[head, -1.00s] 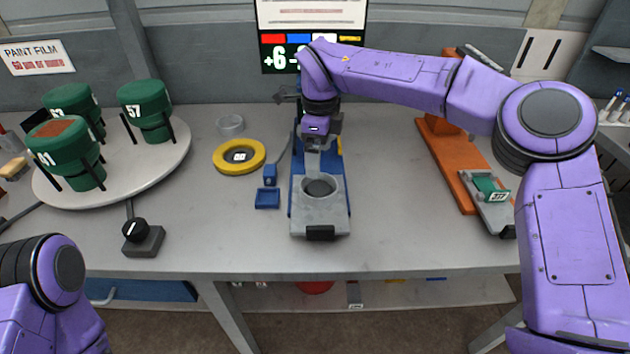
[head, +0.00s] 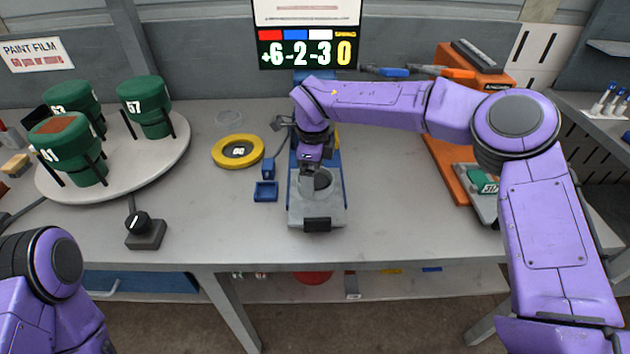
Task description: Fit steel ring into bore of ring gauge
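My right gripper (head: 309,168) points down over the grey plate of a blue stand (head: 318,211), close to the plate's dark round hole, to the right of both rings. Its fingers are small and partly merged with the stand, so I cannot tell their opening or any contact. My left gripper is outside the view; only my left arm shows.
A white turntable (head: 165,166) with several green cylinders stands at the left. A black knob box (head: 145,233) and a small blue tray (head: 265,192) are nearer. An orange stand (head: 449,165) is at the right. The front bench between knob box and stand is clear.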

